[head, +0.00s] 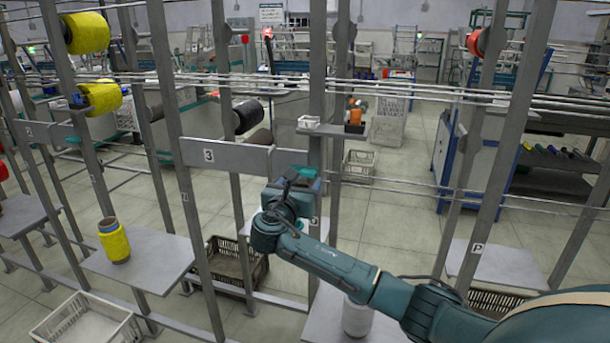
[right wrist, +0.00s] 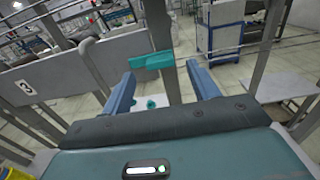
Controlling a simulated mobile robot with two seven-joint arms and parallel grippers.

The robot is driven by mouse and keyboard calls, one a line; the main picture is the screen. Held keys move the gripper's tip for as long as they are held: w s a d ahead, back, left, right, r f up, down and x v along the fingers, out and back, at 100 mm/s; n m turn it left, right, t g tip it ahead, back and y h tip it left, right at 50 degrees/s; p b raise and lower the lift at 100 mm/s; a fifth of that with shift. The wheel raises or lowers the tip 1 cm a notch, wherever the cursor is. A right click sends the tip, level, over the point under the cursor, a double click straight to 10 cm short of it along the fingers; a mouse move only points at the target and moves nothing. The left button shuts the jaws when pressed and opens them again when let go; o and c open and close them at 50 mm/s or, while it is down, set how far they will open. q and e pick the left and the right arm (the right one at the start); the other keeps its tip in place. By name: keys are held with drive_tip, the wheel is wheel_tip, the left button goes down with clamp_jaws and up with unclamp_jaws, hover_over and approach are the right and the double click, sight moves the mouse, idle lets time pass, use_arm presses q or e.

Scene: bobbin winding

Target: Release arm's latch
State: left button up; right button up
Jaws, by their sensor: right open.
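My right gripper (head: 296,183) is in the middle of the head view, beside the grey upright near the board marked 3. In the right wrist view its two blue fingers (right wrist: 160,72) are apart, with nothing held between them. A teal piece (right wrist: 152,60) shows just beyond and between the fingertips, against a grey post; it may be the arm's latch, but I cannot be sure. It looks apart from both fingers. Lower teal parts (right wrist: 152,103) show between the fingers. My left gripper is not in view.
Grey uprights and horizontal rods surround my arm. The board marked 3 (head: 227,155) is left of the gripper. A yellow bobbin (head: 114,241) stands on a grey shelf (head: 165,265); a white bobbin (head: 357,317) is below my arm. Crates (head: 225,268) sit on the floor.

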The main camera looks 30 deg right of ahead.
sight(307, 174)
drive_tip(key=shift+x, duration=1.95)
drive_tip(key=shift+c, duration=0.3)
drive_tip(key=c, duration=0.9)
